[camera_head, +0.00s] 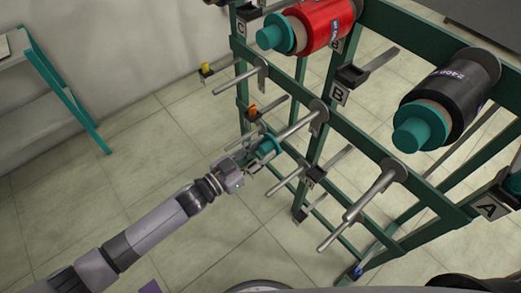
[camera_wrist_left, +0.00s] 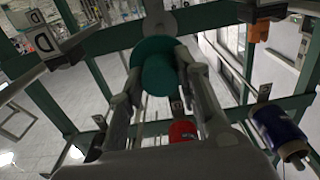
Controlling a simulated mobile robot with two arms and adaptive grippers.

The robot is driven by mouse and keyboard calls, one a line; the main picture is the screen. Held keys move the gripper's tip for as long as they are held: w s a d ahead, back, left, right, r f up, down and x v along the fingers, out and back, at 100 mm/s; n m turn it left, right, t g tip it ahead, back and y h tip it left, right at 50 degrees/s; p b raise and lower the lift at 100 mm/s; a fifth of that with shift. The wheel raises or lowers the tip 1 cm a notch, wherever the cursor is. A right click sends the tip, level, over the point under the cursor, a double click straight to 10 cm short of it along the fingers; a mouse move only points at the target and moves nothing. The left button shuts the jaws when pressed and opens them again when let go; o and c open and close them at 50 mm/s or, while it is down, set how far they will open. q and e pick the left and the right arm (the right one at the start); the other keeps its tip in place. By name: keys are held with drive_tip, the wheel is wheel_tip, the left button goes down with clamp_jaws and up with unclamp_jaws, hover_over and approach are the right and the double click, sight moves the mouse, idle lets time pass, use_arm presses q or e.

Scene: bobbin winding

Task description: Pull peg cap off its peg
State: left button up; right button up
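The teal peg cap (camera_head: 268,146) sits at the outer end of a bare grey peg (camera_head: 297,126) on the green rack. My left gripper (camera_head: 258,153) reaches it from the lower left. In the left wrist view the peg cap (camera_wrist_left: 158,62) lies between the two fingers of my left gripper (camera_wrist_left: 159,72), one on each side, and they appear to press on it. The grey peg (camera_wrist_left: 154,10) runs on behind the cap. The exact finger contact is partly hidden. My right gripper is not in view.
The green rack (camera_head: 352,138) carries a red spool (camera_head: 327,22) and a black spool (camera_head: 455,95), both with teal caps. Bare pegs (camera_head: 373,193) stick out nearby. A shelf (camera_head: 40,105) stands at the far left. The floor between is clear.

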use_arm(q)
clamp_jaws()
drive_tip(key=shift+r, duration=0.1)
idle(0.3)
drive_tip(key=shift+a, duration=0.1)
drive_tip(key=shift+p+v, duration=0.95)
drive_tip(key=shift+v, duration=1.6)
drive_tip(key=shift+s+a, duration=0.25)
drive_tip(key=shift+s, duration=0.1)
